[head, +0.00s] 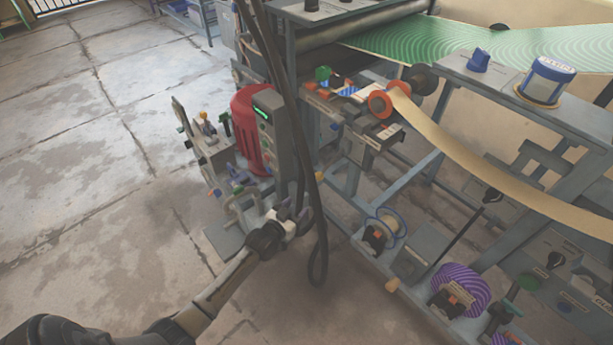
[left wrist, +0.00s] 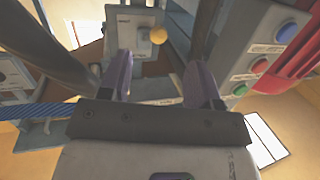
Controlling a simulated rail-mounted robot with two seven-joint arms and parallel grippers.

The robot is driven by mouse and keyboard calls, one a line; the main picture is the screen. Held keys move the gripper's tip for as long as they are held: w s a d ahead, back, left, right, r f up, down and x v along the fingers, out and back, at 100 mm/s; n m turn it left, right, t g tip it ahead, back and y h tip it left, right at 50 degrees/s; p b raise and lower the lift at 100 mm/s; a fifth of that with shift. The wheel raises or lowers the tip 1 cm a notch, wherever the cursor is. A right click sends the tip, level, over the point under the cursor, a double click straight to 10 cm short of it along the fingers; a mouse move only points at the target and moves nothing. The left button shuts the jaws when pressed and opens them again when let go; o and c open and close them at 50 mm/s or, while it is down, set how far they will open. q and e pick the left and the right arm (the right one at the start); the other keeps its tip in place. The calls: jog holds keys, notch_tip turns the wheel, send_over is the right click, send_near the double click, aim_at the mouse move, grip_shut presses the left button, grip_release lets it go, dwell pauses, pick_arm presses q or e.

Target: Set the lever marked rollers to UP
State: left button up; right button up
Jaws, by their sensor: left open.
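My left gripper (head: 297,213) is low beside the machine's grey control box, partly behind dark hanging cables. In the left wrist view its two purple fingers (left wrist: 160,66) are apart with nothing between them. Beyond the fingertips, a lever with a yellow-orange ball knob (left wrist: 157,35) stands on a grey plate (left wrist: 128,22). The knob appears just past the gap between the fingers, apart from them. The plate's small label is too blurred to read, so I cannot tell whether this is the rollers lever or how it is set. My right gripper is not in view.
A red motor (head: 246,125) and a control box (head: 272,130) with buttons stand above my left gripper. Dark cables (head: 300,110) hang close by. An orange roll (head: 381,103) feeds a tan strip. Clear concrete floor (head: 80,150) lies left.

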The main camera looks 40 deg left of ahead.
aim_at(319, 176)
pick_arm(q)
jog(key=shift+t, duration=0.7)
jog(key=shift+w+a+r+b, duration=0.35)
jog(key=shift+w+b, duration=0.9)
jog(key=shift+w, duration=1.05)
jog(key=shift+w+a+r+b, duration=0.4)
jog(key=shift+w+b, duration=0.85)
jog(key=shift+w, duration=1.05)
jog(key=shift+w+a+r+b, duration=0.35)
jog(key=shift+w+b, duration=0.9)
jog(key=shift+w, duration=1.05)
grip_shut()
